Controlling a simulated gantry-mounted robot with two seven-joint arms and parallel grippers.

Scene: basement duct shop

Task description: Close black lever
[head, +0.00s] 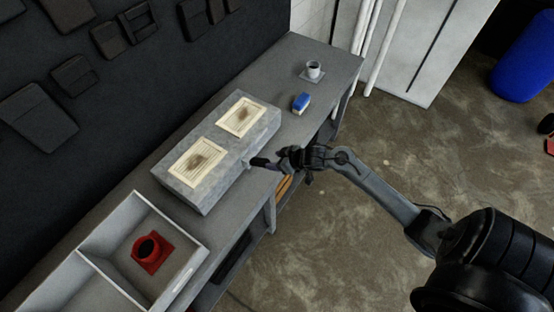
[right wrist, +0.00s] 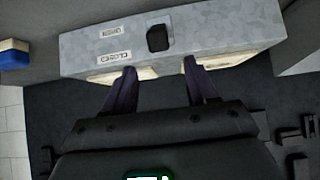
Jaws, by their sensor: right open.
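A grey galvanized duct box (head: 222,147) lies on the workbench with two cream grilles (head: 197,162) on its top. In the right wrist view, the box's front face (right wrist: 215,35) shows a small black piece (right wrist: 158,38), which looks like the black lever; its exact position is hard to tell. My right gripper (head: 260,163) is at the front side of the box, near its middle. In the right wrist view its two fingers (right wrist: 159,68) are spread, with the black piece just beyond the gap and nothing between them. My left gripper is not in view.
A white divided tray (head: 112,212) with a red square-based part (head: 151,251) stands on the near bench. A blue block (head: 301,103) and a cup (head: 313,69) on a small square stand beyond the box. The grey bench (head: 322,62) has an open front edge.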

